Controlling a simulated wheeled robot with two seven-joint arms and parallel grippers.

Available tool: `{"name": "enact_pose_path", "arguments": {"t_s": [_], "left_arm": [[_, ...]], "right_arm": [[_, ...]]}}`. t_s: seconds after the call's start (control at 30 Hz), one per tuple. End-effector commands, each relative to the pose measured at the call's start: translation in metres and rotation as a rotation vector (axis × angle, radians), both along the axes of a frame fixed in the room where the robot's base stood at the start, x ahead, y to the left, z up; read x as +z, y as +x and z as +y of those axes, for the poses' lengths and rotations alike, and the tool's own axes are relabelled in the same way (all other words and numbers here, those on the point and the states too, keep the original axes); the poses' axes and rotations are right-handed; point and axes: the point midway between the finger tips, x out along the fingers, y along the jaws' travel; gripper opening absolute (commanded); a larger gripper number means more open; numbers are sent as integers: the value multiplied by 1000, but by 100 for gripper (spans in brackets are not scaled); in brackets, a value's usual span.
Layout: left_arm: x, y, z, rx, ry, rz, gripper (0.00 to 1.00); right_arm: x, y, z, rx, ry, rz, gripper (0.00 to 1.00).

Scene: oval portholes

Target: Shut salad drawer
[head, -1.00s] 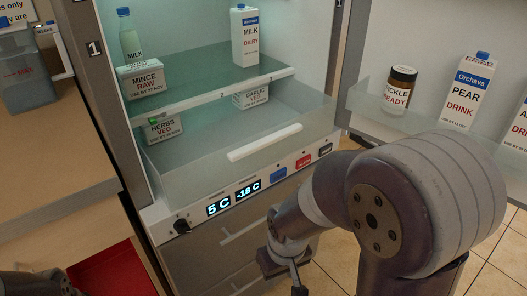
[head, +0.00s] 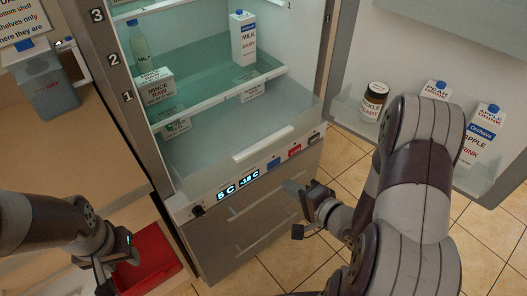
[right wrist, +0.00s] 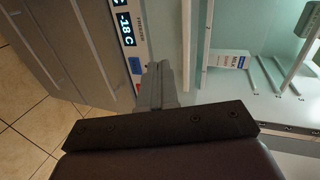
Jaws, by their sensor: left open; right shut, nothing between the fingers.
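The salad drawer (head: 215,168) is the clear bin low in the fridge, with a white bar handle (head: 264,144) on its front. Its front seems to stand forward of the shelf above. A herbs box (head: 177,127) and a garlic box (head: 252,93) show inside it. My right gripper (head: 293,187) is shut and empty, in front of the fridge, below and right of the handle and apart from it. Its fingers (right wrist: 160,75) show in the right wrist view, near the control panel. My left gripper (head: 108,284) is open at the lower left, away from the drawer.
The control panel (head: 238,186) and lower drawer fronts (head: 235,235) lie below the salad drawer. The fridge door (head: 420,60) stands open at right, with a jar (head: 373,101) and drink cartons (head: 484,130).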

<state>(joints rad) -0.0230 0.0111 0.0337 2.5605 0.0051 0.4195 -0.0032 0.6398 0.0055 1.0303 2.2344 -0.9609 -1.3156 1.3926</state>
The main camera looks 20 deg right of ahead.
Motion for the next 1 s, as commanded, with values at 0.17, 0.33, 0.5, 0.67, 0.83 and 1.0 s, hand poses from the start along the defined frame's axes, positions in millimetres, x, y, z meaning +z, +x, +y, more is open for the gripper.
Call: {"name": "enact_pose_path", "arguments": {"t_s": [0.17, 0.33, 0.5, 0.67, 0.83, 1.0], "left_arm": [[-3, 0, 0, 0, 0, -1, 43], [-9, 0, 0, 0, 0, -1, 43], [-13, 0, 0, 0, 0, -1, 43], [-14, 0, 0, 0, 0, -1, 43], [-15, 0, 0, 0, 0, -1, 43], [-15, 0, 0, 0, 0, -1, 43]], "right_arm": [[0, 11, 4, -21, 72, 0, 0], [-11, 41, 16, -18, 69, -1, 0], [-22, 75, 28, -20, 69, 0, 0], [-26, 103, 38, -22, 68, -2, 0], [-26, 122, 44, -24, 68, 0, 0], [-26, 129, 46, -25, 68, 0, 0]]}}
